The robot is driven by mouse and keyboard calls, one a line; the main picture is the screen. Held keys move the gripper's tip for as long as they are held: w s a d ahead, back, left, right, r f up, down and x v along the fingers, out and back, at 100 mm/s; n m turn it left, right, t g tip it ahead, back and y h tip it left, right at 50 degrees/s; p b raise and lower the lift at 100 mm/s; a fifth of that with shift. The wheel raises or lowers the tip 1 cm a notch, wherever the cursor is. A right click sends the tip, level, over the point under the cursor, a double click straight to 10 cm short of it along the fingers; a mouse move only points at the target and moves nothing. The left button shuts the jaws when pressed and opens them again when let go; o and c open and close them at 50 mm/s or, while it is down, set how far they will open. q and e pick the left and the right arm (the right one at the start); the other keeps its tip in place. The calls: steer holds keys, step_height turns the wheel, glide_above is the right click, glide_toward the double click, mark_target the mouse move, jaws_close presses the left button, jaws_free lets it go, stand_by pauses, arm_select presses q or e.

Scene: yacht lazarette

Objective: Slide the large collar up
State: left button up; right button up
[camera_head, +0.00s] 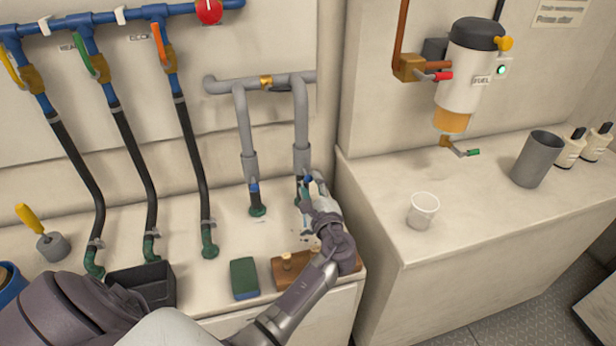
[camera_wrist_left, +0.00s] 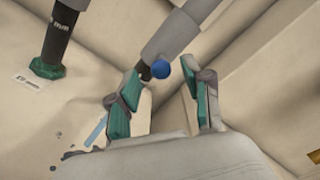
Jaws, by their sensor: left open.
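Two grey vertical pipes end in wider grey sleeve collars, a left one (camera_head: 250,167) and a right one (camera_head: 301,158). The right collar looks slightly larger. My left gripper (camera_head: 311,190) is open just below the right collar. In the left wrist view, the grey collar (camera_wrist_left: 168,42) comes down from the top, with a blue ball knob (camera_wrist_left: 160,69) at its lower end. The gripper's two teal-padded fingers (camera_wrist_left: 163,103) are apart; the left finger is close to the knob, and contact cannot be told. My gripper hides most of the fitting below the right collar. My right gripper is not in view.
A green-and-blue sponge (camera_head: 244,278), a black bin (camera_head: 143,285) and a wooden block (camera_head: 290,268) stand near the counter's front. A black stub with a green base (camera_head: 257,211) stands left of the gripper. The raised right-hand counter (camera_head: 390,180) holds a white cup (camera_head: 423,211).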

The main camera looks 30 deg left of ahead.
mark_target(304, 163)
arm_select(q)
steer(key=shift+x, duration=1.05)
steer(key=shift+w+a, duration=0.25)
steer(key=shift+a, duration=0.1)
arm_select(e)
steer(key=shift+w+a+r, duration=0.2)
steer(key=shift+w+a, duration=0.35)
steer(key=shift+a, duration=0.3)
arm_select(q)
steer(key=shift+c, duration=0.2)
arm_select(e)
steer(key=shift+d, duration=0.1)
arm_select(q)
jaws_close()
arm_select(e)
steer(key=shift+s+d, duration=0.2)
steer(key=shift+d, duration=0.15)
